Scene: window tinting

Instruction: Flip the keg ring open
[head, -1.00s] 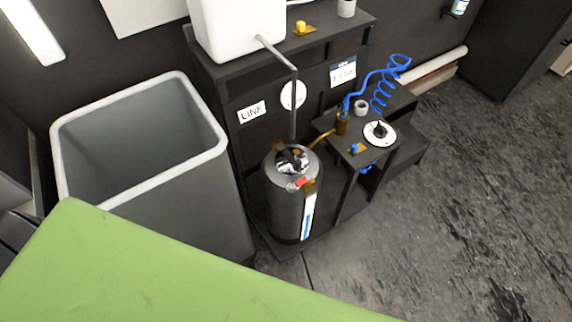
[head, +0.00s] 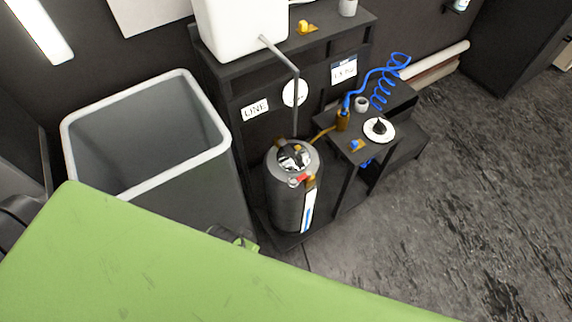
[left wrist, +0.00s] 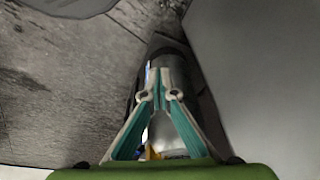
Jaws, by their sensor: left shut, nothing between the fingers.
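The dark keg (head: 287,203) stands upright on a low base in the head view, with a white and blue strip down its side. Its top carries a shiny silver fitting (head: 294,157) with red and brass-coloured parts at its front. I cannot pick out the ring or tell its position. In the left wrist view my left gripper (left wrist: 166,76) is shut and empty, its teal and grey fingers together. A dark rounded body that looks like the keg (left wrist: 168,43) lies beyond the tips; contact cannot be told. My right gripper is not in view.
A large grey open bin (head: 180,195) stands left of the keg. A black shelf (head: 240,70) with a white tank (head: 240,30) is behind it, and a grey pipe (head: 296,100) comes down to the keg. A small black stand (head: 345,148) is to the right. Open floor lies further right.

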